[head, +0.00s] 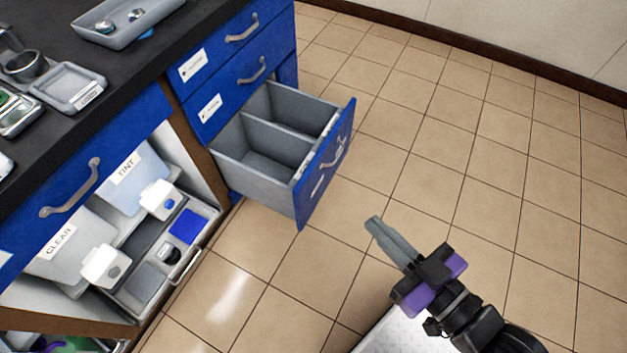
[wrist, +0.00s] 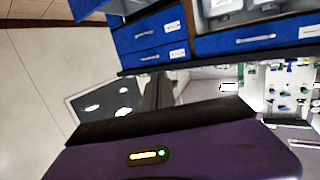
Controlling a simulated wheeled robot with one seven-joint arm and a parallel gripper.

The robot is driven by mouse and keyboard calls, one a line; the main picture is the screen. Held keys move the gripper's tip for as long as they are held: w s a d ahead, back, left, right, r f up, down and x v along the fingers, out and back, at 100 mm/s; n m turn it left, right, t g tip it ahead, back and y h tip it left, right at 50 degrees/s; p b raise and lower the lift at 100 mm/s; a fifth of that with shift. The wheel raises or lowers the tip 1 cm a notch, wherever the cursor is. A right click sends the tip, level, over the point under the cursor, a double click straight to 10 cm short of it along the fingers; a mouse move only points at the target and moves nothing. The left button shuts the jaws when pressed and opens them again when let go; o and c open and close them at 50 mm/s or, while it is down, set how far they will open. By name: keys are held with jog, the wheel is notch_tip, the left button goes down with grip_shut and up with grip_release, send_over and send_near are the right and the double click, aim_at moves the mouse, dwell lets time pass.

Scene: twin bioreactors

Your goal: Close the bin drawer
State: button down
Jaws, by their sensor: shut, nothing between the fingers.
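The bin drawer (head: 262,160) is the lowest drawer of the blue cabinet in the head view. It stands pulled far out, showing two empty-looking grey compartments. Its blue front (head: 328,165) has a curved grey handle and faces right, toward the open floor. My gripper (head: 376,224) is to the lower right of the drawer front, apart from it, with its fingers shut and empty. The fingers point up and left toward the drawer side. In the wrist view the scene looks upside down; the shut fingers (wrist: 156,97) show, and a blue panel at the top left may be the drawer.
Two shut blue drawers (head: 238,75) sit above the bin drawer. A dark counter (head: 120,50) with trays runs along the left. Below it is an open bay with containers marked CLEAR (head: 62,247) and TINT (head: 130,180). The tiled floor (head: 440,130) to the right is clear.

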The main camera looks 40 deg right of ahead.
jog(key=w+d+f+m+g+p, duration=0.6)
jog(key=w+d+f+m, duration=0.45)
jog(key=w+d, duration=0.45)
jog(key=m+g+y, duration=0.2)
jog(key=y, duration=0.3)
send_near(300, 192)
jog(key=x, duration=0.5)
jog(key=shift+s+f, duration=0.4)
jog(key=shift+w+a, duration=0.15)
jog(key=shift+w, duration=0.45)
jog(key=shift+w, duration=0.15)
